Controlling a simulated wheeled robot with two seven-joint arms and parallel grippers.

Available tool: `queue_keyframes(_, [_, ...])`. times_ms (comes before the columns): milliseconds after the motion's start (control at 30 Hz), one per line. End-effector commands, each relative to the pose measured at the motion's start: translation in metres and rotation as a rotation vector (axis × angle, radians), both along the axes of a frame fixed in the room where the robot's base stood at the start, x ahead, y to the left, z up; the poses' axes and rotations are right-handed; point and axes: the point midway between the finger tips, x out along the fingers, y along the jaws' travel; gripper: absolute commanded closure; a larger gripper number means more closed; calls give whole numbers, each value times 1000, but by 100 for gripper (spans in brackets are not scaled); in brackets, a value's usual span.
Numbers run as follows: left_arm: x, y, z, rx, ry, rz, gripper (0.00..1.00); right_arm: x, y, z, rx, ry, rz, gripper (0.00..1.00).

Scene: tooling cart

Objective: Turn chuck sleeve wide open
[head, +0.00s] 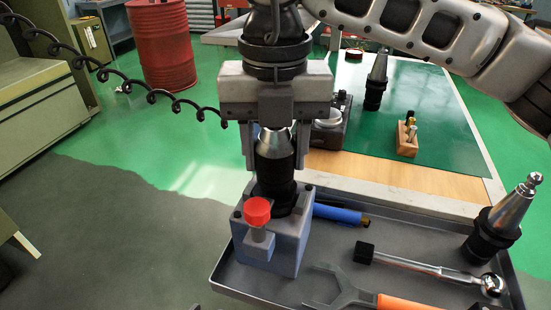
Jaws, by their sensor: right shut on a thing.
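The chuck (274,188) stands upright in a blue-grey holding block (290,245) on the tray. It has a dark sleeve (275,160) and a silvery, tapered top. My right gripper (274,166) points straight down over it, with one finger on each side of the sleeve, shut on it. The palm hides whatever is above the silvery top. My left gripper is not in view.
A red knob (257,211) sticks up from the block's front. The grey tray (400,222) also holds an orange-handled wrench (345,292), a ratchet (430,268), a blue-handled tool (338,214) and a tapered holder (497,222). A green mat lies behind.

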Motion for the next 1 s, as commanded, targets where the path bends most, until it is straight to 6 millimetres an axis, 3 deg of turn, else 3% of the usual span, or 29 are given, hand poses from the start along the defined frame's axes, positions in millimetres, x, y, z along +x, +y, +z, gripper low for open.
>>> queue_keyframes(1000, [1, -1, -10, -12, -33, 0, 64, 0, 2, 1, 3, -3, 965, 78])
